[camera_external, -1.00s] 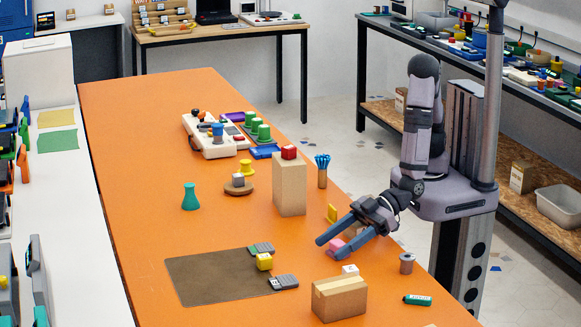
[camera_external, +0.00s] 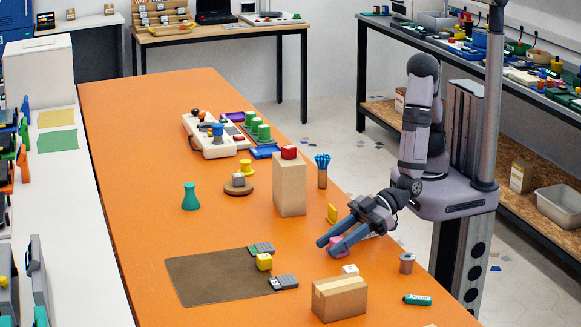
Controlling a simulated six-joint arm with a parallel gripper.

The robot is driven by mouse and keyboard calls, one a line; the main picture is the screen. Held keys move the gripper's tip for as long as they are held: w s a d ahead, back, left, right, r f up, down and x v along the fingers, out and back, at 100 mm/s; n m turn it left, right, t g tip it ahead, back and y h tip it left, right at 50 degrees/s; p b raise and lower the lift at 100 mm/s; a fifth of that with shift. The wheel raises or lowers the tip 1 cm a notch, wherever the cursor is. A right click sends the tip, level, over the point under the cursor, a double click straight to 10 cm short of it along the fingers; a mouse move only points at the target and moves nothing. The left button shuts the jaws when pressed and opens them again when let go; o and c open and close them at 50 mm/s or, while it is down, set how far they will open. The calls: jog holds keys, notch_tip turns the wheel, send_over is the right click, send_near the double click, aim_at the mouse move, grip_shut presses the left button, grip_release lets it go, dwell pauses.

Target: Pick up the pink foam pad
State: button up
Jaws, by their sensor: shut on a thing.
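The pink foam pad (camera_external: 335,240) is on the orange table near its right side. It is mostly hidden behind and between the blue fingers of my gripper (camera_external: 327,246). The fingers are close together and shut on the pad, low near the table top. I cannot tell whether the pad touches the table.

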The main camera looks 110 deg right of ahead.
aim_at(334, 241)
notch_tip(334, 241, up, 9)
jog(key=shift+r+p, duration=0.15)
jog(key=shift+p, duration=0.8)
